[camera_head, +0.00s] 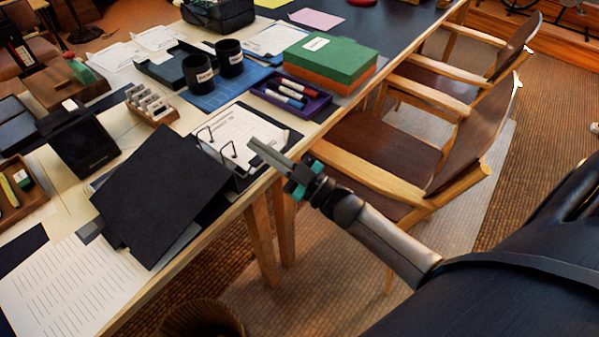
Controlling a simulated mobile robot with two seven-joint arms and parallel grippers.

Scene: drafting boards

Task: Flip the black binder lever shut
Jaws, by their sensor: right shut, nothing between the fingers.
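A black binder (160,190) lies open on the table near its right edge. Its large black cover spreads to the left and its white pages (240,135) lie on the far side. Two thin metal rings (228,150) stand up from the binder; I cannot tell whether they are open or closed. My right gripper (256,147) is shut and empty, with its fingertips above the binder's right side, close to the rings. The black lever is not clearly visible, and I cannot tell whether the fingers touch anything. My left gripper is not in view.
A purple tray (291,109) of markers and a green box (325,57) stand behind the binder. Two black cups (198,73) and a wooden stamp rack (151,104) stand farther left. A wooden chair (380,170) sits close to the table's right edge.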

